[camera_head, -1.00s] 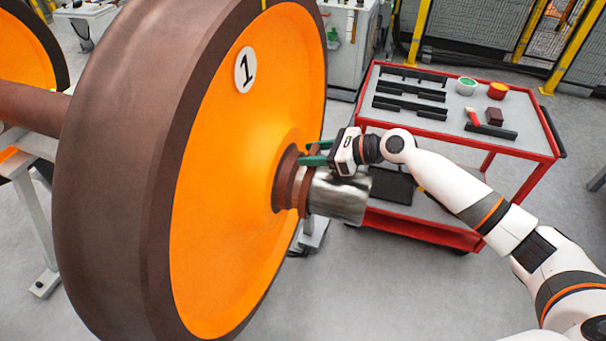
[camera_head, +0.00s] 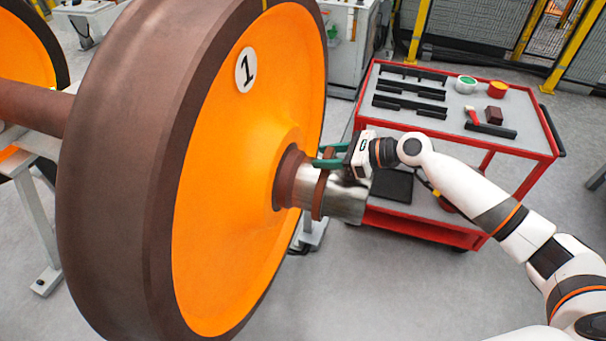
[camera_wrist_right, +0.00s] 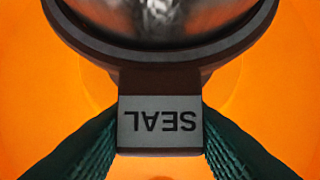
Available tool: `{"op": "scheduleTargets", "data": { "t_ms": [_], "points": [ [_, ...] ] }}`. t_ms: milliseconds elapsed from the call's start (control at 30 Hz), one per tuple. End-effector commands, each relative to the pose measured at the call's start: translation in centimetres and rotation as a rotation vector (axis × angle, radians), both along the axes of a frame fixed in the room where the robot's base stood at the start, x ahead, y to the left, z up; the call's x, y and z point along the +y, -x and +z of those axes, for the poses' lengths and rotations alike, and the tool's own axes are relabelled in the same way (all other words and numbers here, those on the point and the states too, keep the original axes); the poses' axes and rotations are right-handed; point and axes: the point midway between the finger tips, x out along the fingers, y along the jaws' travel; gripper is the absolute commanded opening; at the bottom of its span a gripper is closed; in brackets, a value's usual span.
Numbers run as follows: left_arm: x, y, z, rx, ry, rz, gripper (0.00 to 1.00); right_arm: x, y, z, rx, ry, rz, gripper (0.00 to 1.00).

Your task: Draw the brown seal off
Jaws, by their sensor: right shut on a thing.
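The brown seal (camera_head: 319,196) is a ring around the shiny metal axle end (camera_head: 345,200), apart from the hub (camera_head: 287,180) of the orange wheel (camera_head: 230,170). Bare metal shows between the hub and the ring. My right gripper (camera_head: 326,158), with green fingers, is shut on the seal's tab at the top of the ring. In the right wrist view the grey tab face reads "SEAL" (camera_wrist_right: 160,122) upside down, with a finger on each side. The axle end still passes through the ring. My left gripper is not in view.
A red cart (camera_head: 545,154) stands behind and to the right, with black bars, a green-and-white roll (camera_head: 466,84), an orange-topped roll (camera_head: 497,88) and a brown block (camera_head: 494,115) on top. A second wheel (camera_head: 25,50) is at the far left.

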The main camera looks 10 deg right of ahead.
Motion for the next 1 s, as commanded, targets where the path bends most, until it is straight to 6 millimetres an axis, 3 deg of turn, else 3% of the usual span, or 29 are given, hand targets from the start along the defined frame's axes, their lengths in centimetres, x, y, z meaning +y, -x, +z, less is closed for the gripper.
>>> {"op": "scheduleTargets", "data": {
  "t_ms": [600,1000],
  "points": [
    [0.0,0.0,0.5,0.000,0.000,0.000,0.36,-3.1,2.1,0.1,0.001,-0.001,0.000,0.14],
    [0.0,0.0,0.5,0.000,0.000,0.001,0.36,-3.4,2.4,0.2,-0.002,-0.001,0.001,0.14]
  ]
}}
